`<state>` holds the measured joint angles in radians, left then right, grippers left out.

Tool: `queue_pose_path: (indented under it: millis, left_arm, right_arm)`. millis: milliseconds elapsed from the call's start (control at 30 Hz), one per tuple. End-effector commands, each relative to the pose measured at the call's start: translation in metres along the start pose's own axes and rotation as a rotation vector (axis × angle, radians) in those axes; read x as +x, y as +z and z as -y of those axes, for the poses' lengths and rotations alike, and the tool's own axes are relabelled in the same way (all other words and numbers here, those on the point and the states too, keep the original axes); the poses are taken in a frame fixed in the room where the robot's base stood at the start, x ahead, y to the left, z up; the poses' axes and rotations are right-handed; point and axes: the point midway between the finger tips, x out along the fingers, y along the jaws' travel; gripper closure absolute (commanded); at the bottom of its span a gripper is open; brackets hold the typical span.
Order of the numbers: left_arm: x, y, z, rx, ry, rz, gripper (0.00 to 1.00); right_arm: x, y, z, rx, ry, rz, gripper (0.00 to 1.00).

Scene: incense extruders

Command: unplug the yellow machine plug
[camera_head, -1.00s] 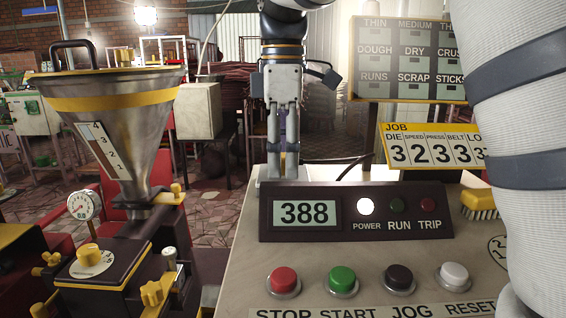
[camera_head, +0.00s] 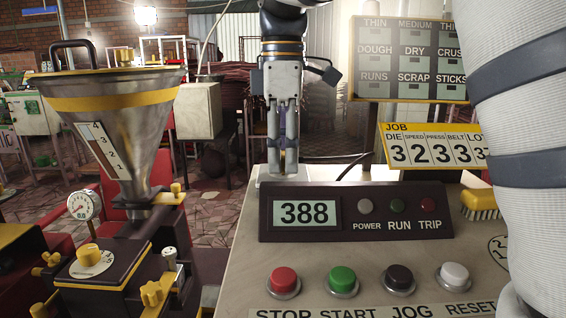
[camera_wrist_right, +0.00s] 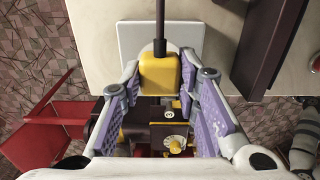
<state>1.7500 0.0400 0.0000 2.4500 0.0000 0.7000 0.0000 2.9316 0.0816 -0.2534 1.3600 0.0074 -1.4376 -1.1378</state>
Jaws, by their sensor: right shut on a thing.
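The yellow plug (camera_wrist_right: 159,74) shows in the right wrist view with its dark cord (camera_wrist_right: 160,22). My right gripper (camera_head: 284,170) points down over the back left of the console in the head view. In the wrist view the purple-padded fingers of my right gripper (camera_wrist_right: 160,88) are shut on the plug's sides. A pale square socket base (camera_head: 264,172) is below the fingertips; it also shows in the wrist view (camera_wrist_right: 130,45). The fingers hide most of the plug in the head view. My left gripper is out of view.
The console panel (camera_head: 355,211) reads 388, and its POWER lamp (camera_head: 365,206) is dark. Several push buttons line the front. A steel hopper (camera_head: 115,130) stands left, a JOB sign (camera_head: 432,148) and yellow brush (camera_head: 480,205) right.

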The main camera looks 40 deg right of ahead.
Motion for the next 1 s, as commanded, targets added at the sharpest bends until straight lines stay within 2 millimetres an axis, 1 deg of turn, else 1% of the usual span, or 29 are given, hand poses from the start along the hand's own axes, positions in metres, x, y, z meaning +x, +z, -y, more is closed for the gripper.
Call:
queue_pose_path:
  millis: [1000]
  left_arm:
    - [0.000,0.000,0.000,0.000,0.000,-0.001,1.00]
  right_arm:
    - [-0.042,0.000,0.000,0.000,0.001,-0.002,1.00]
